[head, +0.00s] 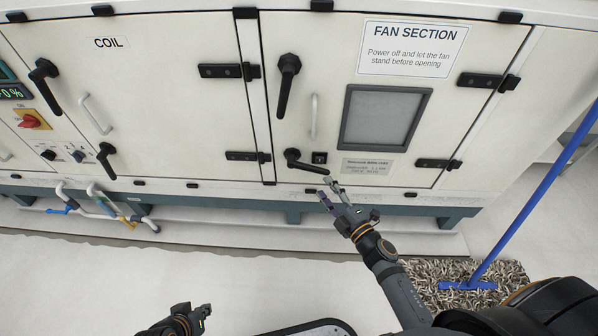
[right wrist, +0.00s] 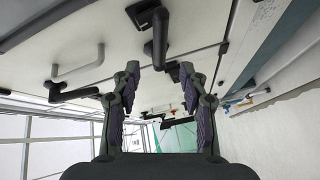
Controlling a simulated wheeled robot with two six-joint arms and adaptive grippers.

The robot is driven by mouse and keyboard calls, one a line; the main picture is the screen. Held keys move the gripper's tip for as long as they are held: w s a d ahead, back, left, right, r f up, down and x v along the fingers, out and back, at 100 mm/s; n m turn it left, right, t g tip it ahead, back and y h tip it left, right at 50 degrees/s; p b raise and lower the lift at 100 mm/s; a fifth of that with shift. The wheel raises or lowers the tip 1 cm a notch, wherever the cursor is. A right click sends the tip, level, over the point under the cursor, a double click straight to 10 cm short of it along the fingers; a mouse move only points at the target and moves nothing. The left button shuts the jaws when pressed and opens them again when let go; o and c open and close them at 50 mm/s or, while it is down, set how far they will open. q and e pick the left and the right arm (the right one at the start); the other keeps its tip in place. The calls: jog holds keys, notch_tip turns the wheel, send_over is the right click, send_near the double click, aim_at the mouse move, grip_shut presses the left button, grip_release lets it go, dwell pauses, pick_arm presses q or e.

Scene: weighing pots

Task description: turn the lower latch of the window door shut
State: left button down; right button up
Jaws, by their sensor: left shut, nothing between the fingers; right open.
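The window door (head: 340,60) is the fan section door with a grey-framed window (head: 385,118). Its lower latch (head: 305,164) is a black lever pointing right and slightly down. The upper latch (head: 287,85) points down. My right gripper (head: 328,190) is open and empty, just below and right of the lower latch's lever end, apparently apart from it. In the right wrist view, a black lever, apparently the lower latch (right wrist: 160,40), shows beyond and above the open fingers (right wrist: 160,78). My left gripper (head: 206,312) is shut and empty, low in front of the cabinet.
A pale pull handle (head: 314,117) stands out between the latches and the window. A blue pole (head: 535,195) rises at the right above a speckled mat (head: 420,272). The floor left of centre is clear.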

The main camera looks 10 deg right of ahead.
aim_at(311, 171)
jog(key=x, duration=1)
jog(key=shift+a, duration=0.1)
jog(key=shift+c, duration=0.5)
grip_shut()
